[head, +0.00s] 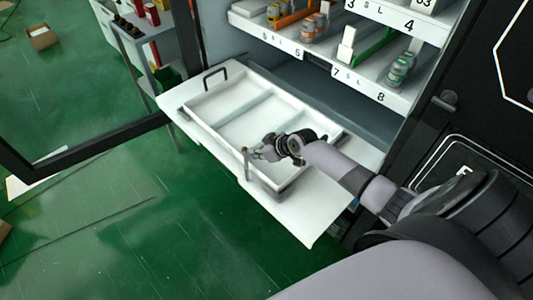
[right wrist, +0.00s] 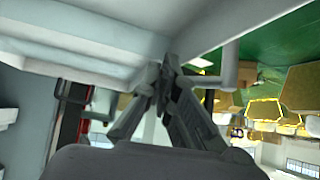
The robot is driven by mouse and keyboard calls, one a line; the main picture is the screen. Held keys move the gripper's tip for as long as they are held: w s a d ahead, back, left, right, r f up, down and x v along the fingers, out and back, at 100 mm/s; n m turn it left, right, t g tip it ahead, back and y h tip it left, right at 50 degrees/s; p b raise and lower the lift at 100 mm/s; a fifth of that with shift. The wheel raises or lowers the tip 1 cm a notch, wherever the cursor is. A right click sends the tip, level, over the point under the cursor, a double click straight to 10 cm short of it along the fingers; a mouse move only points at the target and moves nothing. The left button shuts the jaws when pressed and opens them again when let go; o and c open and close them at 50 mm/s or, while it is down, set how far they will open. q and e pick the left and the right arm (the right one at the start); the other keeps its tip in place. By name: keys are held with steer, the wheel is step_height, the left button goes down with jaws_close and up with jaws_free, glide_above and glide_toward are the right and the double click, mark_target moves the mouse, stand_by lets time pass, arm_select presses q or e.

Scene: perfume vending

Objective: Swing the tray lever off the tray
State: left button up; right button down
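The white tray (head: 205,128), with raised walls and inner dividers, sits on a white pull-out shelf below the product shelves. A small upright lever (head: 246,165) stands at the tray's near-left edge. My right gripper (head: 256,153) is low over the tray's near side, with its fingertips close beside the lever; the head view does not show clearly whether they touch. In the right wrist view, the fingers (right wrist: 170,68) meet at the tips with nothing visible between them. A pale grey post (right wrist: 230,66), probably the lever, stands just right of them. My left gripper is not in view.
A black handle (head: 214,74) rises at the tray's far-left end. Shelves with bottles (head: 398,70) and numbered labels are above and behind. A black-framed open door (head: 90,145) is at the left. Open green floor (head: 130,220) lies in front.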

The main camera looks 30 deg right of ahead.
steer(key=shift+w+a+f, duration=0.1)
steer(key=shift+w+a, duration=0.15)
steer(key=shift+a, duration=0.05)
steer(key=shift+w+a, duration=0.15)
steer(key=shift+w, duration=0.05)
steer(key=shift+w+a, duration=0.35)
steer(key=shift+a, duration=0.1)
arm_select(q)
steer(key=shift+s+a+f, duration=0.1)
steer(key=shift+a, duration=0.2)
arm_select(e)
steer(key=shift+s+p, duration=0.45)
steer(key=shift+s, duration=0.05)
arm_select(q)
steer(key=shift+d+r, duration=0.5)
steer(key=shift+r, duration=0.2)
arm_select(e)
steer(key=shift+s, duration=0.4)
arm_select(q)
steer(key=shift+p, duration=0.3)
